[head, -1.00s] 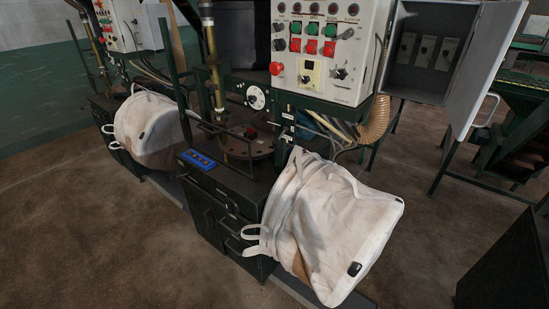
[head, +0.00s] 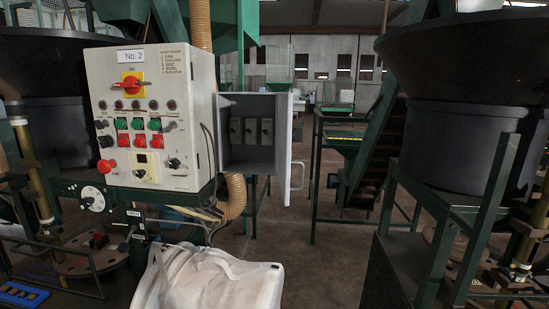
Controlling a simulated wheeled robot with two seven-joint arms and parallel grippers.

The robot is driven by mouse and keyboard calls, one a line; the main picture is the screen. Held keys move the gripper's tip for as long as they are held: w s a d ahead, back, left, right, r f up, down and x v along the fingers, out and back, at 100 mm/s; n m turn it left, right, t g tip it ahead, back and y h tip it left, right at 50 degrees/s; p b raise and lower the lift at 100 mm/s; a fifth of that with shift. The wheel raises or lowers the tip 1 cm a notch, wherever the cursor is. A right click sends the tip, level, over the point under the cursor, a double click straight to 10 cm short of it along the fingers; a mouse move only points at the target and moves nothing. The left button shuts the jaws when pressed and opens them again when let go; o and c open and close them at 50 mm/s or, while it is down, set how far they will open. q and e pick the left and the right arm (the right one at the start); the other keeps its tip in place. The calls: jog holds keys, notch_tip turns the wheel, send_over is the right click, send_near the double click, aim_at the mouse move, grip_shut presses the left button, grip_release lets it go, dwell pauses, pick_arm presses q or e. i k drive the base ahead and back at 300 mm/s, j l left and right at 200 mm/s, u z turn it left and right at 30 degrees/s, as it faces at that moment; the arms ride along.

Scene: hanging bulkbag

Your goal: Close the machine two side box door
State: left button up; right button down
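The control panel (head: 150,115) labelled "No. 2" stands left of centre in the head view. The side box (head: 248,133) is attached to its right side, and its grey interior with several switches shows. The side box door (head: 288,148) stands open at the right edge of the box, seen nearly edge-on. Its handle (head: 298,175) sticks out to the right, low on the door. Neither of my grippers shows in the head view.
A ribbed hose (head: 233,195) runs under the box. A dark hopper on a green frame (head: 455,150) stands at the right. Floor (head: 310,260) shows clear between the bag and that frame.

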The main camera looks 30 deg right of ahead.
aim_at(286, 100)
jog(key=l+z, duration=0.1)
jog(key=l, duration=0.55)
jog(key=i+l+z, duration=0.1)
jog(key=l, duration=0.6)
